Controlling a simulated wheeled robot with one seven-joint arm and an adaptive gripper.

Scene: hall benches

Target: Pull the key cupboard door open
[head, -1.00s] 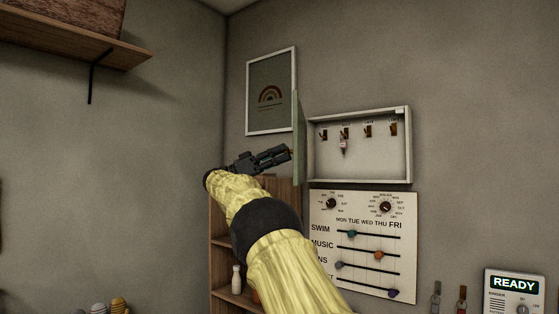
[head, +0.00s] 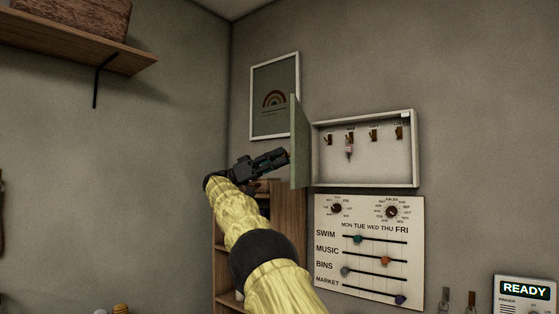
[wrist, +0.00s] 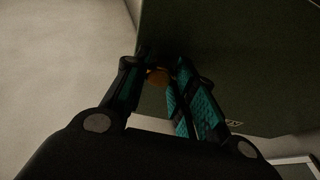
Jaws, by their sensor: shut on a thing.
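The key cupboard (head: 368,185) is a shallow white box on the wall with a row of hooks, and one hook holds a key with a pale tag (head: 349,150). Its green door (head: 300,150) stands swung wide open on the left side, seen nearly edge-on. My gripper (head: 286,156) is at the door's left face. In the wrist view the fingers (wrist: 160,82) are shut on a small orange-brown knob (wrist: 157,75) on the dark green door (wrist: 230,60). The fingers hide part of the knob.
A white board with dials and sliders (head: 415,225) hangs just below the cupboard. A framed rainbow picture (head: 275,70) hangs behind the door. A wooden shelf unit (head: 288,215) stands below my gripper. A wall shelf (head: 60,45) is at upper left.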

